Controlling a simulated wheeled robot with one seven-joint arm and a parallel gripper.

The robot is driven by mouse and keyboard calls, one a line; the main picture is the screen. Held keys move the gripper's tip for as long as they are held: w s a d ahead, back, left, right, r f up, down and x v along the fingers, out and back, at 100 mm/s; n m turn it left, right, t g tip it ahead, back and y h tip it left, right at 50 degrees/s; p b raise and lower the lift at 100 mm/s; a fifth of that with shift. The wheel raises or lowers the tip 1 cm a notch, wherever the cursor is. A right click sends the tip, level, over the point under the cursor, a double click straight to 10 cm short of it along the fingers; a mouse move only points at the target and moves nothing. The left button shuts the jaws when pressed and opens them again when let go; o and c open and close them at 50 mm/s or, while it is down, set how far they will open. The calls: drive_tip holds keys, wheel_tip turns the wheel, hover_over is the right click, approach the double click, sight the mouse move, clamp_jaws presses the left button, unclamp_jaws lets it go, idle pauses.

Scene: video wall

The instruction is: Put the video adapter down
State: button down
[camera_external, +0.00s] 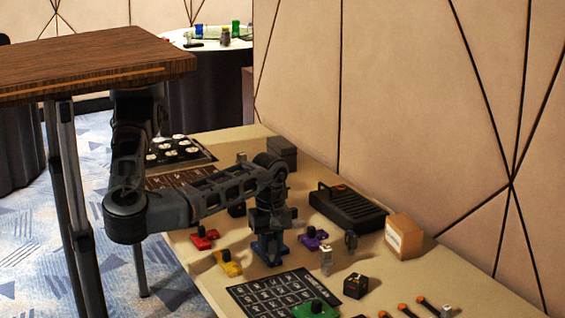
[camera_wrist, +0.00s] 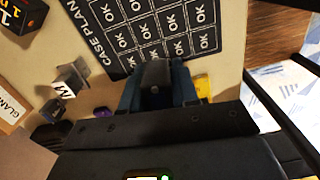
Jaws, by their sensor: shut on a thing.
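My gripper (camera_external: 267,236) points down over the middle of the beige table and is shut on a blue piece. The blue piece (camera_external: 271,255) shows below the fingers, low at the table; I cannot tell whether it touches the surface. In the wrist view, blue shows on both sides of a dark middle part (camera_wrist: 156,78) between the fingers. No label names the video adapter; the held blue piece appears to be it. The fingers hide much of its top. It is beside the upper edge of the black case plan sheet (camera_external: 275,292).
Red (camera_external: 204,238), yellow (camera_external: 227,263), purple (camera_external: 313,240) and green (camera_external: 316,309) pieces with dark knobs lie around. A black device (camera_external: 347,209), a cardboard box (camera_external: 404,236) and a dark cube (camera_external: 355,286) stand right. A wooden top (camera_external: 90,66) rises at left.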

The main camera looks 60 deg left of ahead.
drive_tip(key=shift+w+r, duration=0.1)
drive_tip(key=shift+r, duration=0.5)
drive_tip(key=w+r+n+p, duration=0.4)
drive_tip(key=w, duration=1)
drive_tip(key=n+p, duration=0.6)
hover_over(348, 205)
drive_tip(key=f, duration=0.5)
drive_tip(key=shift+s+d, duration=0.2)
drive_tip(key=shift+d, duration=0.05)
drive_tip(key=shift+w+a+f, duration=0.1)
drive_tip(key=shift+a+f, duration=0.05)
drive_tip(key=shift+f, duration=2.05)
